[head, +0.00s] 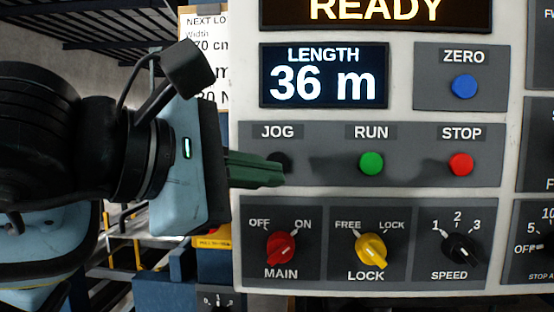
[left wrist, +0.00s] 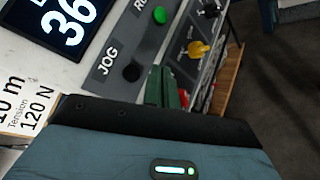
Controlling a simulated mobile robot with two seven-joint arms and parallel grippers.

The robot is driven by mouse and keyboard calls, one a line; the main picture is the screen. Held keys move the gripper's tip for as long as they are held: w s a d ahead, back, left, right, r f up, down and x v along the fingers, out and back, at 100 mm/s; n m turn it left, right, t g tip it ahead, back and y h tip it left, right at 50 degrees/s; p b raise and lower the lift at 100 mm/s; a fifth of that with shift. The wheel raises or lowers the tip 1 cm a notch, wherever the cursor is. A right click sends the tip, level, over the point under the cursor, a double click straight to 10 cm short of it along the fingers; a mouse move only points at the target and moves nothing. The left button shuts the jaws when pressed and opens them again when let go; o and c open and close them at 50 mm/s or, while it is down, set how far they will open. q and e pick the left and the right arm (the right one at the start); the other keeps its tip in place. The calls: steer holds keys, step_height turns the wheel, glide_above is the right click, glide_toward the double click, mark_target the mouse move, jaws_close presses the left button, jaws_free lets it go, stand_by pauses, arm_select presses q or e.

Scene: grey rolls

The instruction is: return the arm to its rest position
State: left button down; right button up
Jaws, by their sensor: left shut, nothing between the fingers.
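My left gripper (head: 280,175) comes in from the left in the head view, with its green fingers shut and empty. Its fingertips are in front of the black JOG button (head: 281,160) and partly cover it; I cannot tell whether they touch. In the left wrist view the green fingers (left wrist: 168,92) show below the JOG button (left wrist: 132,73), which appears uncovered there. My right gripper is in neither view.
The control panel (head: 400,110) fills the right. Its display (head: 324,77) reads LENGTH 36 m. It has a green RUN button (head: 371,163), red STOP button (head: 460,164), blue ZERO button (head: 463,86) and knobs, including yellow LOCK (head: 371,249). A paper label (head: 205,50) hangs at its left.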

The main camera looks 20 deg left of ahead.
arm_select(q)
steer(key=shift+s, duration=0.3)
